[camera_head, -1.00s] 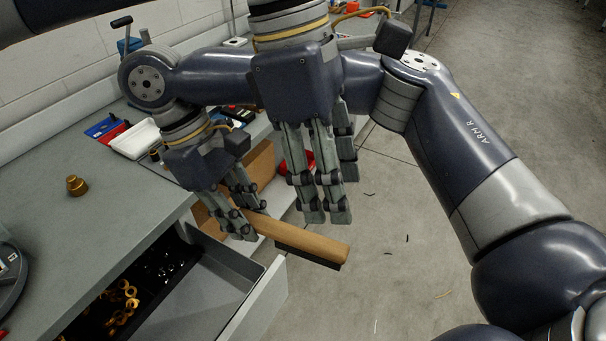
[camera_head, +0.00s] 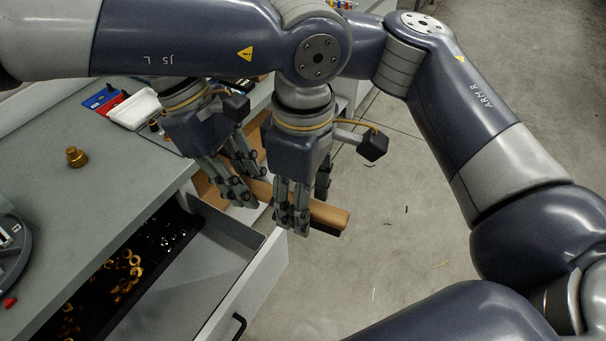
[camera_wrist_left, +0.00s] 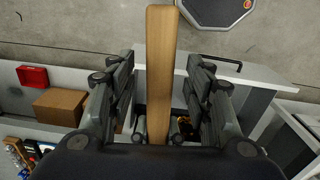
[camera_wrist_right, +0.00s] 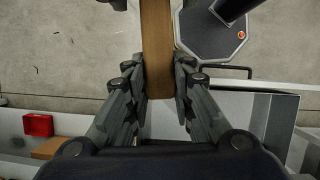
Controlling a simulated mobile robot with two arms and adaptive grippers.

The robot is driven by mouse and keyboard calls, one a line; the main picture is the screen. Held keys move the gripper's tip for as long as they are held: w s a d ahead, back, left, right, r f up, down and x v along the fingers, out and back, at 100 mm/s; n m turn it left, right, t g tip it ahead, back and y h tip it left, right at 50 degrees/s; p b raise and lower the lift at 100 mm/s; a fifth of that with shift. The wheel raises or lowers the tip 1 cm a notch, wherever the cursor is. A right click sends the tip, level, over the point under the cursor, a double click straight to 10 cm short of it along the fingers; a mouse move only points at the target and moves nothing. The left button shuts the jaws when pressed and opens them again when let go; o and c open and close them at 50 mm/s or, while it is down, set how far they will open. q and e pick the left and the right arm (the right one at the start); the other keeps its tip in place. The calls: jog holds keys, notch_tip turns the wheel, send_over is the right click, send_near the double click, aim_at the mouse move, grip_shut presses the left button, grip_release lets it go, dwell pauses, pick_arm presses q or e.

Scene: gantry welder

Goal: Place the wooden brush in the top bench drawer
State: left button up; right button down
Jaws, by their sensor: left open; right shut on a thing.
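The wooden brush (camera_head: 330,214) is a long tan bar with a dark underside, held level beyond the far corner of the drawer. My right gripper (camera_head: 238,192) is shut on it near its left end. My left gripper (camera_head: 291,218) is open, with its fingers around the bar nearer its right end. The bar also runs between the open fingers in the left wrist view (camera_wrist_left: 160,60) and between the fingers in the right wrist view (camera_wrist_right: 157,50). The bench drawer (camera_head: 195,285) is pulled open; its grey compartment looks empty.
A black drawer section holds brass fittings (camera_head: 125,280). On the bench (camera_head: 110,195) are a brass piece (camera_head: 76,157) and a white tray (camera_head: 134,110). A cardboard box (camera_wrist_left: 60,107) and red box (camera_wrist_left: 33,76) are near the bench.

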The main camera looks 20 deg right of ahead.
pick_arm(q)
jog(key=shift+f, duration=0.6)
grip_shut()
pick_arm(e)
jog(key=c, duration=1.3)
grip_release()
